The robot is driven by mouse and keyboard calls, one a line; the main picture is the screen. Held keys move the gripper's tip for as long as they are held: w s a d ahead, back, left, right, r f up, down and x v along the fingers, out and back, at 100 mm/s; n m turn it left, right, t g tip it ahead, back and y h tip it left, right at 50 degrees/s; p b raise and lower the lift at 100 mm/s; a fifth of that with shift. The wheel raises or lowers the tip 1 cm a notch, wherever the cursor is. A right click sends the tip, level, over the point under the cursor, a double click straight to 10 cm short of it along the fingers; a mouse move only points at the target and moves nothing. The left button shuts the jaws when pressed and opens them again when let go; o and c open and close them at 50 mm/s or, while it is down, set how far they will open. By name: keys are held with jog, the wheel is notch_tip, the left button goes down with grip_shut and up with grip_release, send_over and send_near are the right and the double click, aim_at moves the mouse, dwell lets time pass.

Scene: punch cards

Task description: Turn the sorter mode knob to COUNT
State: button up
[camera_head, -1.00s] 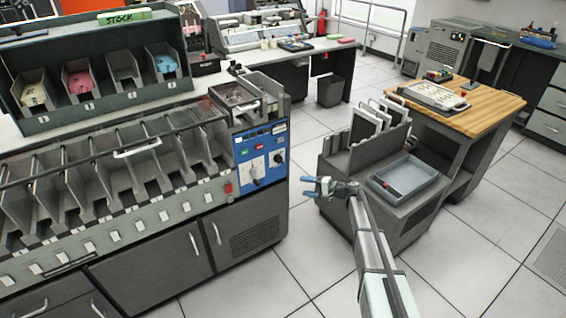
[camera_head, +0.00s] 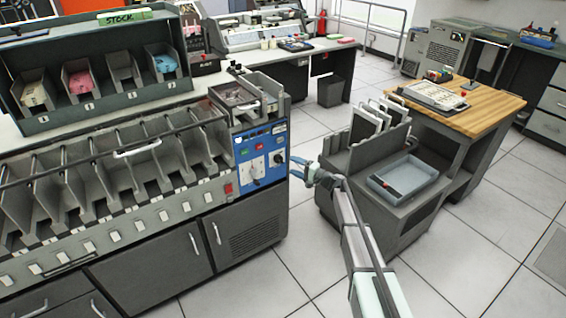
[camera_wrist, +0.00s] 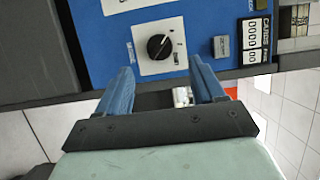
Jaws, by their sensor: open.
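The sorter's blue control panel (camera_head: 262,163) is on the right end of the grey sorting machine. In the wrist view the mode knob (camera_wrist: 159,46) is a round black dial on a white plate (camera_wrist: 148,62) with tick marks. The labels around it are too small to read. The knob's plate also shows in the head view (camera_head: 256,170). My gripper (camera_head: 297,168) is right of the panel and apart from it. In the wrist view my gripper (camera_wrist: 162,75) has its two blue fingers spread and empty, with the knob ahead between and beyond them.
A counter display (camera_wrist: 254,40) and a grey button (camera_wrist: 221,46) sit right of the knob. A grey cart (camera_head: 378,170) with a tray stands right of the machine, close to my arm. Tiled floor is open between them.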

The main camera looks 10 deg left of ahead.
aim_at(279, 160)
jog(key=x, duration=0.7)
jog(key=shift+s, duration=0.1)
jog(key=shift+c, duration=0.3)
jog(key=c, duration=1)
